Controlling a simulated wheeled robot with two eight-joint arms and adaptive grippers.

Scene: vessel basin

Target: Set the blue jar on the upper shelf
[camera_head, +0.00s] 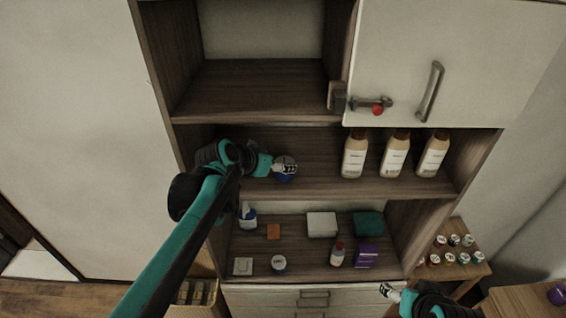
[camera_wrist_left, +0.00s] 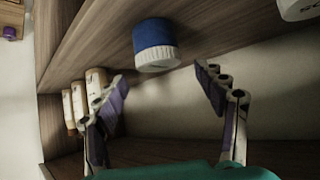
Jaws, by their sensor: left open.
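The blue jar (camera_head: 285,170) has a blue body and a white lid. It stands on the middle shelf (camera_head: 315,180), left of the bottles. In the left wrist view the jar (camera_wrist_left: 156,45) appears lid-down, with its blue end against the wood. My left gripper (camera_head: 268,165) reaches in from the left, beside the jar. In its wrist view its two fingers (camera_wrist_left: 163,95) are spread apart with nothing between them, and the jar lies just beyond the tips. My right gripper (camera_head: 388,291) shows small at the bottom right, and its jaws are unclear.
Several cream bottles (camera_head: 396,155) stand right of the jar. The top compartment (camera_head: 255,88) is empty, beside a closed cabinet door (camera_head: 455,65) with a handle. The lower shelf (camera_head: 305,262) holds small boxes and containers. Small cans stand on a side table (camera_head: 470,274).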

